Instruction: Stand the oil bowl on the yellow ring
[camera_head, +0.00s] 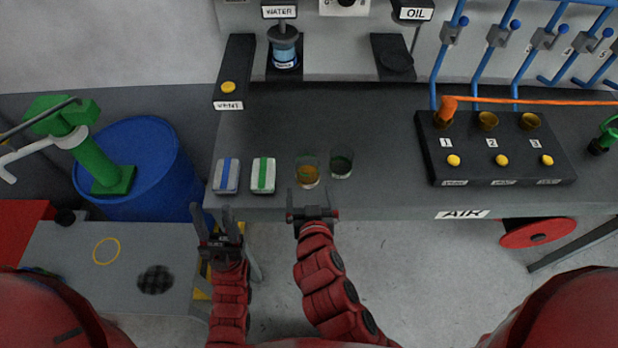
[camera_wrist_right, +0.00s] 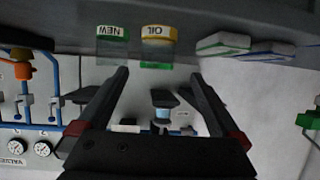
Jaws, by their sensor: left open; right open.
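The oil bowl (camera_head: 307,173) is a clear cup with amber contents near the bench's front edge. Its yellow OIL label shows upside down in the right wrist view (camera_wrist_right: 159,33). The yellow ring (camera_head: 106,251) is a thin outline on the low grey table at the left, with nothing on it. My right gripper (camera_head: 312,197) is open and empty, just in front of the oil bowl; in the right wrist view its fingers (camera_wrist_right: 159,75) point toward the bowl, apart from it. My left gripper (camera_head: 212,212) is open and empty near the bench's front left corner.
A cup labelled NEW (camera_head: 342,162) stands right beside the oil bowl. Blue-striped (camera_head: 227,175) and green-striped (camera_head: 263,174) pads lie left of it. A blue barrel (camera_head: 145,165) stands behind the low table (camera_head: 70,280), which also has a dark round patch (camera_head: 155,280).

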